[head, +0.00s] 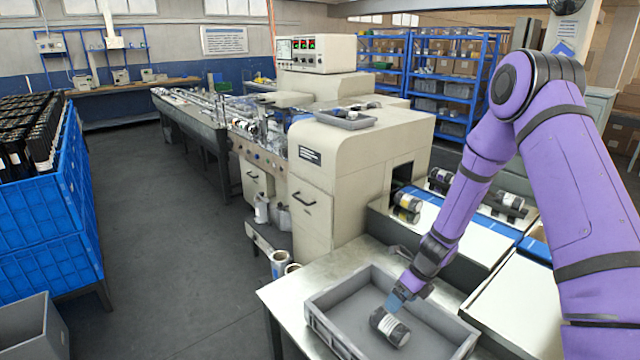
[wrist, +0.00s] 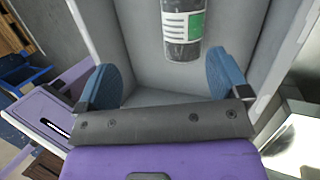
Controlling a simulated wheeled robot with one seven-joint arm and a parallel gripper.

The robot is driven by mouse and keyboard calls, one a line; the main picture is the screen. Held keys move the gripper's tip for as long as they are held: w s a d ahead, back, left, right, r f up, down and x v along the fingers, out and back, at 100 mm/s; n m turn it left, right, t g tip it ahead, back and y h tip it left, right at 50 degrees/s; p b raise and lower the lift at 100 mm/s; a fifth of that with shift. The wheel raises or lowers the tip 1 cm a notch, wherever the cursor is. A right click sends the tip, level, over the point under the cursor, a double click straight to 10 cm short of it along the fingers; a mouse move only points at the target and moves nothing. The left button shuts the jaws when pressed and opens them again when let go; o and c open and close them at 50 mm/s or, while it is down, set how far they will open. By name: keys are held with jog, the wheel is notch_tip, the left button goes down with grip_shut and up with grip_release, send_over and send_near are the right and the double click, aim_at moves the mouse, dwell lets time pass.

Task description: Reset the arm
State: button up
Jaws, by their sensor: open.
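My purple arm reaches down from the right in the head view, and my gripper (head: 396,300) is low over a grey tray (head: 320,322) on a metal table. A dark roll with a white label (head: 390,327) lies in the tray, just below the gripper. In the wrist view my gripper (wrist: 160,88) is open, its two blue fingers spread wide with nothing between their tips. There the roll (wrist: 182,30) shows a white and green label and lies beyond the fingertips, apart from them. The roll's far end is cut off by the top of the wrist view.
A beige wrapping machine (head: 360,165) stands behind the tray. Several rolls (head: 407,205) sit on the outfeed (head: 490,235) at right. Two cups (head: 279,263) stand near the table's left edge. Blue crates (head: 45,235) stand at far left, with open floor (head: 175,240) between.

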jog(key=s+r+n+t+h, duration=0.1)
jog(key=s+r+n, duration=0.3)
jog(key=r+n, duration=0.75)
jog(key=s+r+n+t, duration=0.1)
jog(key=s+r+n, duration=0.25)
jog(key=r, duration=1.55)
jog(key=s+d+r+n+t+h, duration=0.1)
jog(key=s+r+n, duration=0.6)
jog(key=s, duration=0.4)
jog(key=s+d+r+n+t+h, duration=0.1)
jog(key=s+r+n+t+h, duration=0.1)
jog(key=s+r+n, duration=0.4)
jog(key=shift+s+d+r+n+h, duration=0.3)
jog(key=shift+s+r+n, duration=0.15)
jog(key=shift+s, duration=2.1)
